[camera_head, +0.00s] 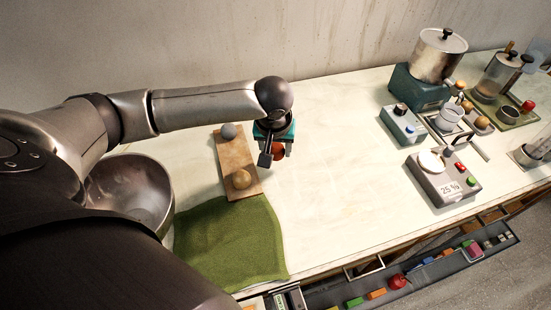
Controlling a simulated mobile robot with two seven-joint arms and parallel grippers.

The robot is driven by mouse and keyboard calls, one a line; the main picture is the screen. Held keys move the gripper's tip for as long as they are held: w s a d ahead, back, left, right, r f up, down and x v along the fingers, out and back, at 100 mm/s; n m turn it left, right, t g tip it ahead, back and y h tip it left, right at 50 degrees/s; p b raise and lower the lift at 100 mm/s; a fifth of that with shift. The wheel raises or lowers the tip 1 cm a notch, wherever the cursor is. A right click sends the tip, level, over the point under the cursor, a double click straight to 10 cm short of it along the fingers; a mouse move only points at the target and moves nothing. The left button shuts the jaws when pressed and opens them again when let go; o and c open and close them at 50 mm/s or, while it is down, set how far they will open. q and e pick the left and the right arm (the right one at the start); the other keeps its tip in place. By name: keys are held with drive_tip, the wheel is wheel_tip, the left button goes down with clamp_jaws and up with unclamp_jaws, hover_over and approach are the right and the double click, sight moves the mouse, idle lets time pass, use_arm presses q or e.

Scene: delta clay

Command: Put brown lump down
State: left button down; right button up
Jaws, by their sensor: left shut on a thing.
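My left gripper (277,156) is over the table just right of the wooden board and points downward. It is shut on a reddish-brown lump (279,150), the brown lump, which is partly hidden by the fingers. I cannot tell whether the lump touches the table. The wooden board (233,157) lies on the table, with a grey lump (228,131) at its far end and a tan lump (241,179) near its close end. My right gripper is not in view.
A metal bowl (131,188) and a green cloth (230,245) lie at the left front. A scale (443,180), a control box (403,123) and a steel pot (439,55) stand at the right. The table middle is clear. An open drawer (410,270) holds several coloured blocks.

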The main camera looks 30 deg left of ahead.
sight(276, 159)
use_arm(q)
drive_tip(key=shift+f+b, duration=0.3)
drive_tip(key=shift+f, duration=1.6)
drive_tip(key=shift+f, duration=0.1)
drive_tip(key=shift+c, duration=1.1)
unclamp_jaws()
